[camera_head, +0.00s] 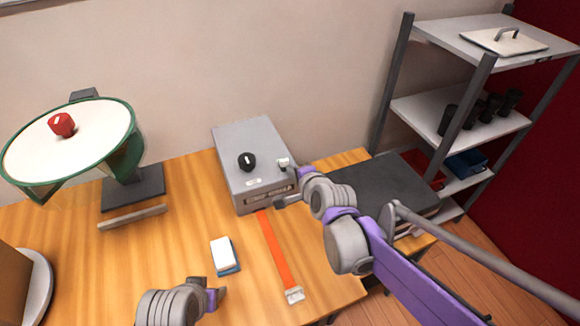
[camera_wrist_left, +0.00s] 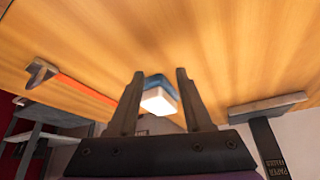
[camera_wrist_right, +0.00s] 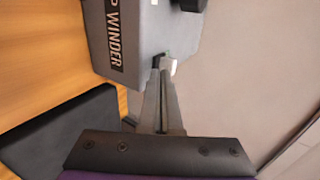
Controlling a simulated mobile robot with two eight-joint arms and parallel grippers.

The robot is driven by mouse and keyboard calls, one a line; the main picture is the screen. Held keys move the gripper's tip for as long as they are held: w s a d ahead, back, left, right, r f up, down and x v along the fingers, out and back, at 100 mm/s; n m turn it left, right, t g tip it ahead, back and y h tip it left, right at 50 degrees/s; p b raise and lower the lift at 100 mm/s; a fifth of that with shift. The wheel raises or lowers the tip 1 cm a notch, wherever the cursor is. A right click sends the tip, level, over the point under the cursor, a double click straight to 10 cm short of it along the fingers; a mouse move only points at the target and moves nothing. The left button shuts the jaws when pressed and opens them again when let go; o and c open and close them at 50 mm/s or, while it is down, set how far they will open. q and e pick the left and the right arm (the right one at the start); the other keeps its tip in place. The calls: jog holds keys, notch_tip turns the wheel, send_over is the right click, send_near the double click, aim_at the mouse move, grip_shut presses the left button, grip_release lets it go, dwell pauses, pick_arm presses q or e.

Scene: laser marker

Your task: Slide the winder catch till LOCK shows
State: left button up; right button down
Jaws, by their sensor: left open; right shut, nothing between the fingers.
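The winder (camera_head: 250,150) is a grey box at the back of the table, with a black knob on top. In the right wrist view the winder (camera_wrist_right: 145,38) shows the word WINDER on its front. The small white catch (camera_head: 283,163) is at its right side. My right gripper (camera_wrist_right: 160,68) is shut and empty, its tips right at the catch (camera_wrist_right: 168,66); I cannot tell whether they touch. A bit of green shows beside the catch, and no LOCK lettering is readable. My left gripper (camera_wrist_left: 158,76) is open and empty, away from the winder.
A blue-and-white block (camera_head: 224,255) and an orange strip (camera_head: 275,255) lie on the table. A green-rimmed round stand (camera_head: 75,140) is at left, a dark flat case (camera_head: 375,185) right of the winder, and a shelf rack (camera_head: 465,105) beyond.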

aim_at(285, 160)
jog(key=shift+w+a, duration=0.35)
jog(key=shift+w, duration=0.45)
jog(key=w, duration=0.1)
jog(key=w+a, duration=0.1)
jog(key=w, duration=0.1)
jog(key=shift+w+a, duration=0.25)
jog(key=shift+w, duration=0.1)
jog(key=shift+s+r, duration=0.1)
jog(key=shift+d, duration=0.1)
